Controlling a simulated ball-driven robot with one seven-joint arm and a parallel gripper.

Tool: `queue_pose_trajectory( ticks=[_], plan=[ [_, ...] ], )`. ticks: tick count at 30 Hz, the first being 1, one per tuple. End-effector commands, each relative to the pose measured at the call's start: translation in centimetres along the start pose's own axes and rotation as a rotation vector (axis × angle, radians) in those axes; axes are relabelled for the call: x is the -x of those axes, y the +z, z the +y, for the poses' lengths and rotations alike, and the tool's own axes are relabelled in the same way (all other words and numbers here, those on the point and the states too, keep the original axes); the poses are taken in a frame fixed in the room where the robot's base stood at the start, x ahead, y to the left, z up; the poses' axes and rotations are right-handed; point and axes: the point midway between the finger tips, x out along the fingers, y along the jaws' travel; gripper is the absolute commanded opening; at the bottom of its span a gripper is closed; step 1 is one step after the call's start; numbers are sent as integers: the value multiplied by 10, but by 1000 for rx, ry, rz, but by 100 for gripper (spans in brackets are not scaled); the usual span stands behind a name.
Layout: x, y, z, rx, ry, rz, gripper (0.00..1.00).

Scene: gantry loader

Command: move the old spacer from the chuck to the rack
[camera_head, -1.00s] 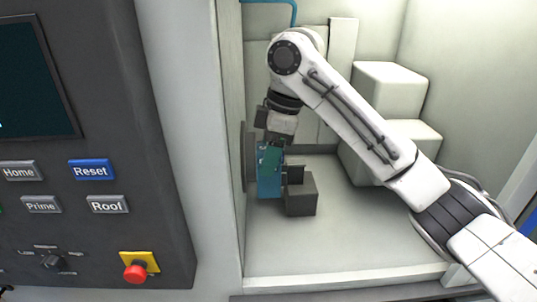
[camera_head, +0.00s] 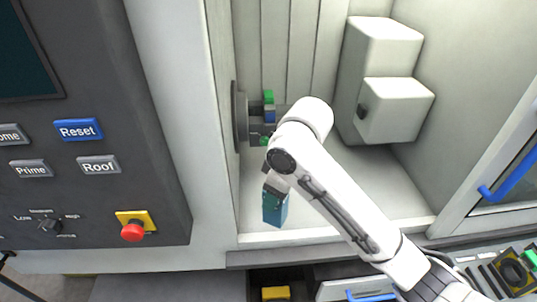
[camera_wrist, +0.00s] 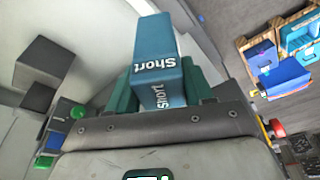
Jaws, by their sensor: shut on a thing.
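The old spacer is a teal-blue block (camera_head: 275,208) marked "Short" on its faces in the wrist view (camera_wrist: 157,52). My gripper (camera_head: 277,186) is shut on it, and its green finger pads flank the block in the wrist view. The spacer hangs near the front edge of the machine chamber, clear of the chuck. The chuck (camera_head: 240,118) is a grey disc on the chamber's left wall, with grey jaws and green pads; my arm partly hides the area beside it. In the wrist view, a wooden rack (camera_wrist: 262,58) with blue blocks shows at upper right.
The control panel (camera_head: 80,150) with a red stop button (camera_head: 133,232) stands left of the opening. A pale block-shaped unit (camera_head: 395,110) fills the chamber's right rear. A door with a blue handle (camera_head: 510,178) is at right. The chamber floor is mostly bare.

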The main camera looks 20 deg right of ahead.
Motion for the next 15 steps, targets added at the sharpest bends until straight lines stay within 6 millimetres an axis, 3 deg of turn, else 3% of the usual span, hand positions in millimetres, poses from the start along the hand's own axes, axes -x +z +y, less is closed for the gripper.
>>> queue_pose_trajectory(
  ticks=[3,9,15],
  plan=[
    [-37,25,-14,-125,21,-1,21],
    [-92,62,-30,-325,72,-2,21],
    [-133,91,-41,-476,116,-2,21]
  ],
)
